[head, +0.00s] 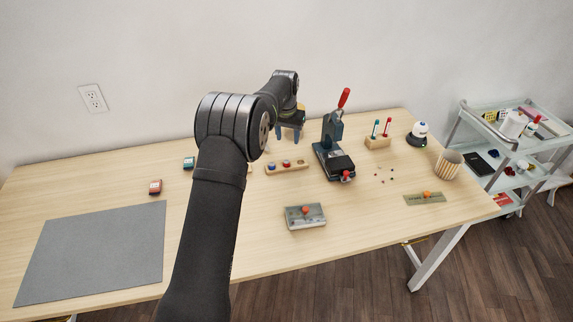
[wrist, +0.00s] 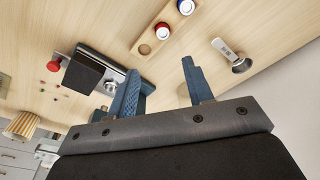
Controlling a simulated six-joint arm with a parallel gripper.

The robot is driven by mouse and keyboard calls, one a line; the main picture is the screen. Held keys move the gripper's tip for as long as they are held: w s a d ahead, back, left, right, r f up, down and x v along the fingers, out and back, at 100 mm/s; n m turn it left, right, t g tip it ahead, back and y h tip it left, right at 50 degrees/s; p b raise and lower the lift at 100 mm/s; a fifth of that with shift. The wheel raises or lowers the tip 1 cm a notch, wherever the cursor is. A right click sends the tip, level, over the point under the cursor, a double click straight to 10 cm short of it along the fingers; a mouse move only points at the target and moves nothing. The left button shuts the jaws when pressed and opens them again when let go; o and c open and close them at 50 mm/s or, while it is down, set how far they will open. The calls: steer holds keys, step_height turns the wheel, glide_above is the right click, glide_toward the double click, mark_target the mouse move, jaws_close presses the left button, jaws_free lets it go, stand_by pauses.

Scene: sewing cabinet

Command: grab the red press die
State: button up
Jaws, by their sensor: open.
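The red press die (head: 286,163) sits in the middle of a small wooden block (head: 277,171) in the head view. In the wrist view the red die (wrist: 162,31) shows a pale top, between a blue die (wrist: 186,6) and an empty hole in the block (wrist: 137,43). My gripper (head: 290,138) is open and empty, its blue fingers pointing down above the back of the table. In the wrist view the die lies beyond the fingertips of my gripper (wrist: 160,66), apart from them.
A dark press (head: 334,150) with a red-tipped lever stands right of the block. A grey mat (head: 95,250) covers the left side. A striped cup (head: 447,164) is at the right; the table's centre-left is mostly clear.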

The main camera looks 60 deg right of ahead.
glide_above(287, 162)
steer(key=f, duration=0.6)
steer(key=shift+s+a+f, duration=0.1)
steer(key=shift+s+f, duration=0.05)
steer(key=shift+s, duration=0.1)
steer(key=shift+w+f, duration=0.15)
steer(key=shift+f, duration=1.15)
steer(key=shift+w+f, duration=0.15)
steer(key=shift+f, duration=1.15)
jaws_close()
steer(key=shift+r, duration=0.1)
